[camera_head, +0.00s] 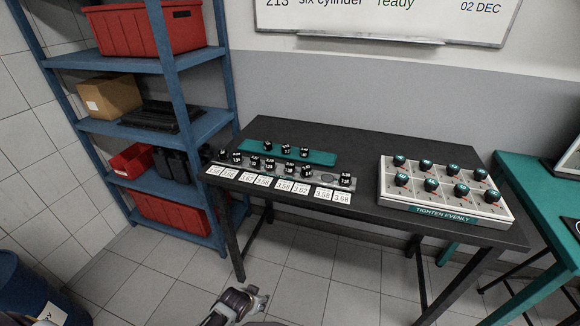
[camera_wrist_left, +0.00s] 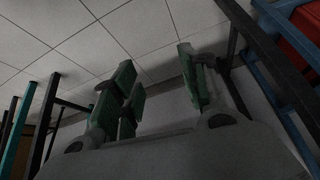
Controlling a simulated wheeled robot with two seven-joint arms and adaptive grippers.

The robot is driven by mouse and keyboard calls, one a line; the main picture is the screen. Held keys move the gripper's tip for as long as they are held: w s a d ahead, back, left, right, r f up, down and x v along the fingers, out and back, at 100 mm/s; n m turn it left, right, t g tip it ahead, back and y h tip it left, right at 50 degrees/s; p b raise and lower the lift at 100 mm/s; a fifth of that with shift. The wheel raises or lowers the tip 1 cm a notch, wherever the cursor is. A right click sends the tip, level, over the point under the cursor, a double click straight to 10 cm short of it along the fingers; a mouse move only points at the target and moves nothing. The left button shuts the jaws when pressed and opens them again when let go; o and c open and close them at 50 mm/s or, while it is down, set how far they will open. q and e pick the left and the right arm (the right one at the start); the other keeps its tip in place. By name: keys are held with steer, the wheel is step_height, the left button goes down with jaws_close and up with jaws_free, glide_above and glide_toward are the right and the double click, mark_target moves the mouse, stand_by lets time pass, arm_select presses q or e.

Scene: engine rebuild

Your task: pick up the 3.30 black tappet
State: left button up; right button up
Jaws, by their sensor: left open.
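Several small black tappets with white number marks stand on the table in the head view. Some, such as one tappet (camera_head: 285,150), are on a teal mat (camera_head: 322,158). Others, such as one tappet (camera_head: 345,180), are along a grey rack (camera_head: 328,179) in front of the mat. Their numbers are too small to read, so I cannot tell which is the 3.30 one. My left gripper (camera_head: 249,296) is low in front of the table, well away from the tappets. In the left wrist view its green-padded fingers (camera_wrist_left: 160,82) stand apart with nothing between them. My right gripper is not in view.
White number cards (camera_head: 284,186) line the table's front edge (camera_head: 400,221). A white tray (camera_head: 440,200) with several dark teal-topped pieces stands at the right. A blue shelf (camera_head: 190,131) with red bins stands close at the left. A teal bench (camera_head: 535,205) is at the far right.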

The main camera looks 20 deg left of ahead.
mark_target(290, 165)
arm_select(q)
steer(key=w+r+t+p, duration=0.2)
steer(key=w+r, duration=0.4)
steer(key=r, duration=0.9)
steer(key=w+r+t+h+p, duration=0.1)
steer(key=w+r+t+p, duration=0.2)
steer(key=r, duration=1.3)
steer(key=w+d+r+t+h+p, duration=0.1)
steer(key=w+r+t+p, duration=0.1)
steer(key=w+r+p, duration=0.3)
steer(key=w+r, duration=0.4)
steer(key=r, duration=0.6)
steer(key=shift+r+t+p, duration=0.15)
steer(key=shift+t+p, duration=0.15)
steer(key=shift+p, duration=0.05)
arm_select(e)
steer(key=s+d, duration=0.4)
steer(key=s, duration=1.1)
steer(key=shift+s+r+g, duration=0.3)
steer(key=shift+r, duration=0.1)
arm_select(q)
steer(key=shift+w+d, duration=0.1)
steer(key=shift+w, duration=0.05)
